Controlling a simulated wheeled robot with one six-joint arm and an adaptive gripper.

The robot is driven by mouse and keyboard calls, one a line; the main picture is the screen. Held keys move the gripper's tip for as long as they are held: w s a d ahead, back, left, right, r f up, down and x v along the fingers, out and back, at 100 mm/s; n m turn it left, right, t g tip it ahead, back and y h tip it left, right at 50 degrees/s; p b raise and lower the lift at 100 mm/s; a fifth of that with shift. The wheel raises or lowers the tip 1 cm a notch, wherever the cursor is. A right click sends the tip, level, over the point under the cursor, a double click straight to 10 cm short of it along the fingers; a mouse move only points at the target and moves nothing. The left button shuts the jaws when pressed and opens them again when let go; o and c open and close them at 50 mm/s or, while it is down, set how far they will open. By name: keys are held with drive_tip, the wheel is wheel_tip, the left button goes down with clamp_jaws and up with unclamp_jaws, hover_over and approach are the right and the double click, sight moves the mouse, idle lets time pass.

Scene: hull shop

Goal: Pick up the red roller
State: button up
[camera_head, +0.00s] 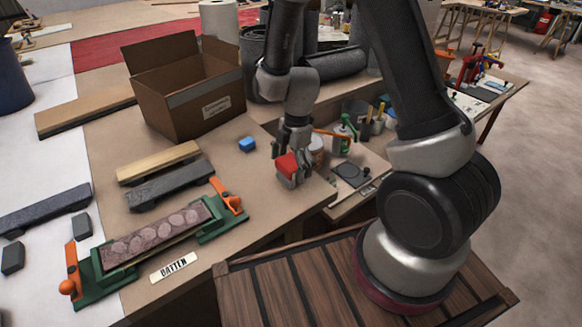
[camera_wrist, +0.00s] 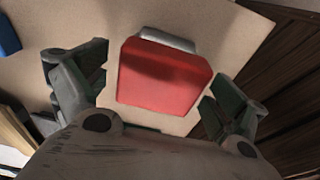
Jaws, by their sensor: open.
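A red boxy thing (camera_head: 286,164) with a grey underside is near the right edge of the brown bench top. In the wrist view the same red thing (camera_wrist: 163,77) looks like a block with rounded corners and a grey strip along its far side. I cannot make out a roller shape in it. My gripper (camera_head: 290,158) is directly over it, pointing down. In the wrist view my gripper (camera_wrist: 155,92) is open, one finger on each side of the red thing, with a gap visible on the left. The right finger is close to it; contact is unclear.
A blue block (camera_head: 247,144) lies left of my gripper. An open cardboard box (camera_head: 190,100) stands behind it. A clamped batten (camera_head: 155,238) and several bars lie to the left. The bench edge is near.

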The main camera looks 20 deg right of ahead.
drive_tip(key=shift+c, duration=0.4)
drive_tip(key=c, duration=1.5)
drive_tip(key=shift+o, duration=0.2)
